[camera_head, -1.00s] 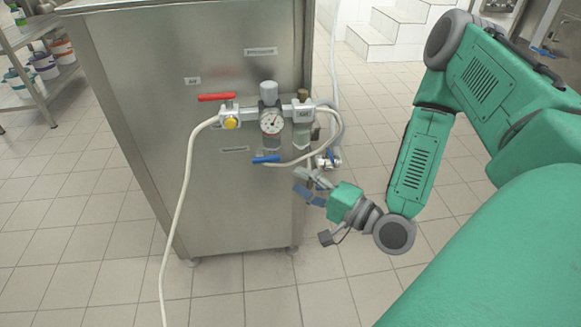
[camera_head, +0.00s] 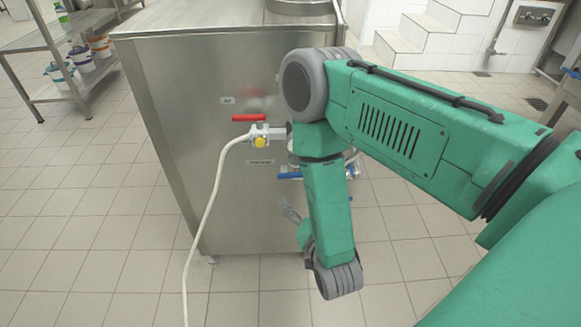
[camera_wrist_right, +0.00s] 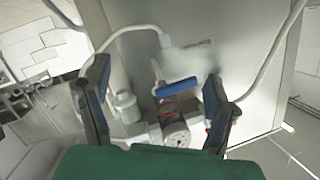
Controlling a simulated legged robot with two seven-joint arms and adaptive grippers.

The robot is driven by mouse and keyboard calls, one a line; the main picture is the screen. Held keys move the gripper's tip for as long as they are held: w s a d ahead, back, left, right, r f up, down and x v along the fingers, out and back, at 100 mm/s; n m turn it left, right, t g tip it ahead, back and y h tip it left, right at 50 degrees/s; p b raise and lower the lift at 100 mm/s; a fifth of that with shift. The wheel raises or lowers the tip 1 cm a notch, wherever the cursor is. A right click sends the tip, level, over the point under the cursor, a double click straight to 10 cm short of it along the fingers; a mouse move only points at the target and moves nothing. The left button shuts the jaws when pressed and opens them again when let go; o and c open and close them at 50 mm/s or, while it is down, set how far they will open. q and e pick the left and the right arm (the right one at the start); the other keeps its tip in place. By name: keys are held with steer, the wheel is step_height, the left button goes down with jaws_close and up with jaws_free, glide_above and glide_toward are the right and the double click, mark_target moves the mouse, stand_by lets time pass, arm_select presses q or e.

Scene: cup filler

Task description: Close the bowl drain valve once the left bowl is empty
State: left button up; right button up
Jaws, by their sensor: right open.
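A steel cabinet (camera_head: 200,80) carries several valve fittings on its front. A red lever (camera_head: 249,118) sits above a yellow knob (camera_head: 260,142). A blue lever (camera_head: 290,175) shows beside my right forearm. My right gripper (camera_head: 289,210) is mostly hidden behind that forearm in the head view. In the right wrist view the gripper (camera_wrist_right: 156,74) is open, with a blue lever (camera_wrist_right: 178,87) between its fingers in the picture; contact cannot be told. No label names the drain valve. The bowl's contents are not visible. My left gripper is out of view.
A white hose (camera_head: 205,215) hangs from the red-lever fitting to the floor. A round metal rim (camera_head: 300,7) tops the cabinet, cut off by the frame. A shelf (camera_head: 62,92) with buckets stands at left, white steps (camera_head: 425,38) behind. Tiled floor in front is clear.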

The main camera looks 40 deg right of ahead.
mark_target(290, 175)
steer(key=s+a+r+n+h+p, duration=0.3)
steer(key=s+a+r+h, duration=0.15)
steer(key=s+a, duration=0.2)
steer(key=shift+t, duration=0.3)
steer(key=b+x, duration=0.1)
steer(key=x, duration=0.6)
steer(key=b+x, duration=0.2)
steer(key=x, duration=0.5)
steer(key=shift+w+a+r, duration=0.1)
steer(key=shift+w+a, duration=0.05)
steer(key=shift+w, duration=0.1)
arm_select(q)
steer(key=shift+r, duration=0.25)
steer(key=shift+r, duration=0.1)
arm_select(e)
steer(key=c, duration=1.2)
